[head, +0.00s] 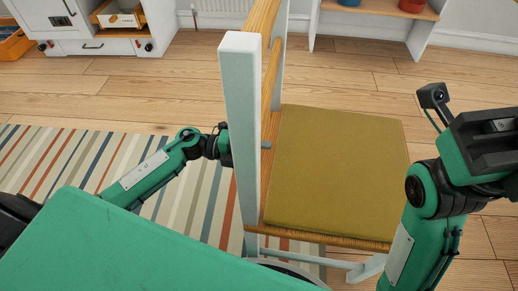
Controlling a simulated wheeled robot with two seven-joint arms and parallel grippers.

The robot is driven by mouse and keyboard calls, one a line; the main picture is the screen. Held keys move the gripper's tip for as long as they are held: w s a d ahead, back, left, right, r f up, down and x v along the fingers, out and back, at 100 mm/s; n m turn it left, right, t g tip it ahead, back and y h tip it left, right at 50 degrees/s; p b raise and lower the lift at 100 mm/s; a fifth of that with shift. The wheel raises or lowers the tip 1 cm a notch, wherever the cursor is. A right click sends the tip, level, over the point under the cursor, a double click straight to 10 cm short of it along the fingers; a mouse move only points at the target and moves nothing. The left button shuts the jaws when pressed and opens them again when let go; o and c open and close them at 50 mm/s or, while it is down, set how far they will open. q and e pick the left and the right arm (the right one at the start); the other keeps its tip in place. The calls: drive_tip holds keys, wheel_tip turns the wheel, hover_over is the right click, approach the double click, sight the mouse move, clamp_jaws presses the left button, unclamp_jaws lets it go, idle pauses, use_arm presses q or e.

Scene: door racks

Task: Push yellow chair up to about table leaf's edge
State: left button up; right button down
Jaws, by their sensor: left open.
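The yellow chair (335,172) stands right in front of me, with a mustard seat pad, a woven seat edge and pale grey-white posts. Its tall back post (240,120) rises close to the camera. My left gripper (229,146) is at the left side of this post, low by the seat. The post hides part of it, so I cannot tell whether it touches. It is open. My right gripper (492,150) is to the right of the chair, apart from the seat. Its fingers are not clearly visible. I see no table leaf in this view.
A striped rug (60,160) lies on the wooden floor at the left. A white cabinet (100,45) with an orange-fronted drawer stands at the back left. A low shelf (385,8) with blue and red pots is at the back right. Floor behind the chair is clear.

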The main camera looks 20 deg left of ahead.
use_arm(q)
drive_tip(key=shift+d, duration=0.45)
drive_tip(key=shift+c, duration=0.4)
clamp_jaws()
drive_tip(key=shift+f, duration=0.3)
drive_tip(key=shift+d, duration=0.1)
